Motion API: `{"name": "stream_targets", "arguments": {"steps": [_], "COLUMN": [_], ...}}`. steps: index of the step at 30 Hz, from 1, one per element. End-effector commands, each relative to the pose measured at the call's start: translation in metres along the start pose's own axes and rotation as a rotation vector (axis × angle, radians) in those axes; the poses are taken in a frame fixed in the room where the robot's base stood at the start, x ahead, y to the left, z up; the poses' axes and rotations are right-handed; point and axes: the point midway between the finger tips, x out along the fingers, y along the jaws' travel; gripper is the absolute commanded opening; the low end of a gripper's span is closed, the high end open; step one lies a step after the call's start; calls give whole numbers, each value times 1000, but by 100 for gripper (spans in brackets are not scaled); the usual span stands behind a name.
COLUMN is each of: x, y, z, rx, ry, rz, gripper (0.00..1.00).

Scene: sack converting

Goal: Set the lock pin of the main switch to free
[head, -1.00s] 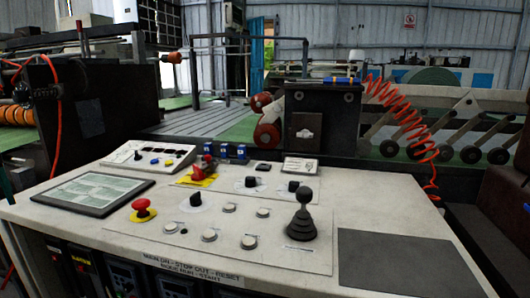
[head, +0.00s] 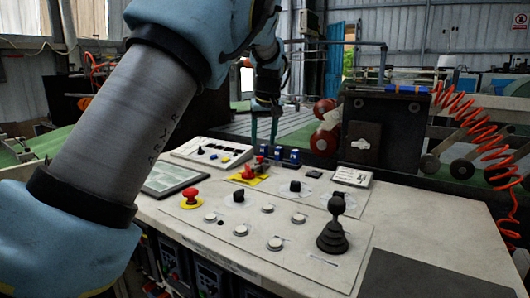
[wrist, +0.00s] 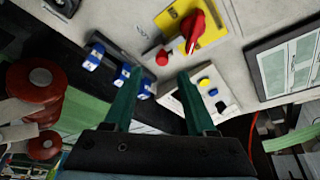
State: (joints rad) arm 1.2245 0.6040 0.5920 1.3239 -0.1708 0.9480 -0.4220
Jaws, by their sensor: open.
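The main switch is a red rotary handle (head: 248,173) on a yellow plate at the back of the console. In the wrist view the red handle (wrist: 194,32) sits on the yellow plate (wrist: 212,20) at the upper middle. A small red knob (wrist: 162,58) stands just beside the plate; I cannot tell for sure that it is the lock pin. My gripper (wrist: 156,76) is open and empty, its green fingers apart and pointing toward the knob and plate. In the head view my gripper (head: 264,138) hangs above the console's back edge, behind the switch.
Several blue blocks (wrist: 122,76) stand near the left finger. A small button box (head: 210,152) lies left of the switch. A red mushroom button (head: 191,196), black knobs and a joystick (head: 333,225) stand on the panel. A dark box (head: 381,130) rises behind, right.

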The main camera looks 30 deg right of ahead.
Motion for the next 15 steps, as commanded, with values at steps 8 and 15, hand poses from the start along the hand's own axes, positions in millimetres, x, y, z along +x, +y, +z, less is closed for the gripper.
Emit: {"name": "stream_targets", "arguments": {"steps": [8,15], "x": [45,60], "y": [-1,-1], "z": [0,0], "rx": [-1,0], "ry": [-2,0], "rz": [-1,0], "gripper": [56,56]}}
